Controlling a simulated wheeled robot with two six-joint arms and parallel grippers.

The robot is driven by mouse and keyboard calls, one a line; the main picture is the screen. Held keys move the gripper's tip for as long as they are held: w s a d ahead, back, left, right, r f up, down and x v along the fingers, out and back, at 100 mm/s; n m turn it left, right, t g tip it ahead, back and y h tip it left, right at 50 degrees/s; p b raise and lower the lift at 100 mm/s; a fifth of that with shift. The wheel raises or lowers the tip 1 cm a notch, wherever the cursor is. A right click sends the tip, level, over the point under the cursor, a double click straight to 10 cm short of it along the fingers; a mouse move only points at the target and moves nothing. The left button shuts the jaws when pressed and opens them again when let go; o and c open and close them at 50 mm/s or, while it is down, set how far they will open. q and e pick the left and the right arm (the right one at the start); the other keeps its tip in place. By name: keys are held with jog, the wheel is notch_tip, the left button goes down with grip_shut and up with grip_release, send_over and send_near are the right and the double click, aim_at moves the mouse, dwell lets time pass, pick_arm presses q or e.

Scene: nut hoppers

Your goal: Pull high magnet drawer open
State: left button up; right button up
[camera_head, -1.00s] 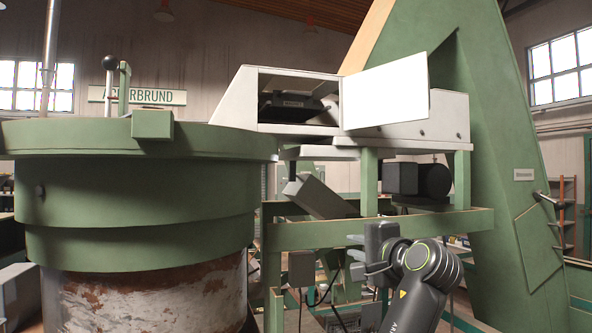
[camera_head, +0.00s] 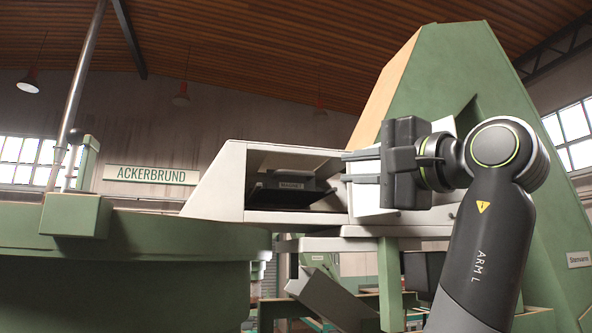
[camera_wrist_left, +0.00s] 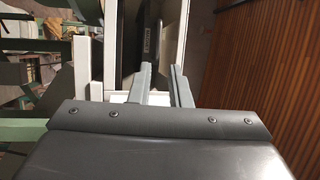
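The magnet drawer (camera_head: 290,190) is a dark tray with a small label, inside the open white housing (camera_head: 226,180). In the left wrist view the drawer (camera_wrist_left: 143,42) stands ahead of the fingers as a dark strip with its label. My left gripper (camera_head: 344,167) is open and empty, its fingers pointing left at the right side of the housing opening. In the left wrist view a gap shows between its fingertips (camera_wrist_left: 159,68). I cannot tell how far they are from the drawer. My right gripper is not in view.
The open white door panel (camera_head: 370,200) is partly hidden behind my left gripper. A large green drum (camera_head: 130,255) fills the lower left. A tall green sloping structure (camera_head: 450,70) stands behind my arm. A green post (camera_head: 390,285) is below the housing.

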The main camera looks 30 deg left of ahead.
aim_at(295, 172)
pick_arm(q)
jog(key=p+x, duration=0.6)
jog(key=x, duration=0.9)
jog(key=shift+s+p, duration=0.1)
jog(key=shift+p, duration=0.2)
jog(key=shift+w+a, duration=0.2)
jog(key=shift+a, duration=0.2)
jog(key=shift+d, duration=0.1)
grip_shut()
